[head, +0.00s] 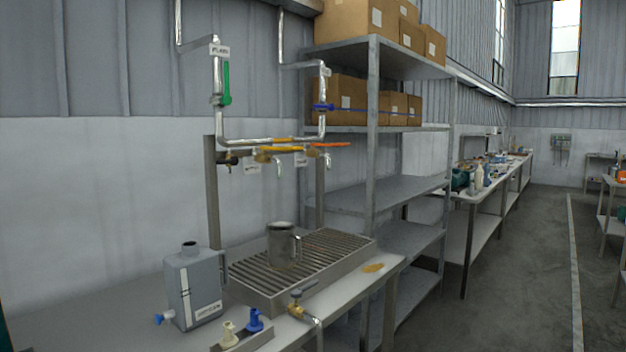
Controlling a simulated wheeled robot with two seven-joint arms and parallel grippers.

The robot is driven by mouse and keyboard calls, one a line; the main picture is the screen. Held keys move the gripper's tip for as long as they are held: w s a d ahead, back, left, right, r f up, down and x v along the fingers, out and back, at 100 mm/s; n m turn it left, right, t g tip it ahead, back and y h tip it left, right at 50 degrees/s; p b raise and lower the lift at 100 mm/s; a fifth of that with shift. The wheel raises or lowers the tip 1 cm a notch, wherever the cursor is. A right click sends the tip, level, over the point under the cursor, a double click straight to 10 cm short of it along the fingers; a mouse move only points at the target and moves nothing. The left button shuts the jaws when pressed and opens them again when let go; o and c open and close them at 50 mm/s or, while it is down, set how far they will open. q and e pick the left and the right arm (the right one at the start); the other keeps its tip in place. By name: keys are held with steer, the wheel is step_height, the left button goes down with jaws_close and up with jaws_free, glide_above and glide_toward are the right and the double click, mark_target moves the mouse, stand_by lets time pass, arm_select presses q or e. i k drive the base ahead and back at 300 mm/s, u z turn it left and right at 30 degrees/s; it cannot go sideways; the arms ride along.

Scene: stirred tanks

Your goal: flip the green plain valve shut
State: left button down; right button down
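The green valve handle (227,83) is on the vertical pipe at the upper left of the head view. It points upright, along the pipe. A small white label (219,51) above it seems to read "PLAIN". The steel pipe (218,124) runs down below the handle and bends right to the row of taps. Neither of my grippers shows in the head view.
A blue handle (323,107) lies across the right pipe. Orange handles (281,149) sit below. A metal jug (281,245) stands on a slatted drain tray (330,262). A grey canister (193,287) stands front left. A shelf rack (372,200) stands right.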

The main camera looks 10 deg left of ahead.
mark_target(227, 80)
steer(key=u, duration=0.2)
steer(key=i, duration=1.15)
steer(key=u, duration=2.9)
steer(key=k, duration=1.55)
steer(key=z, duration=0.7)
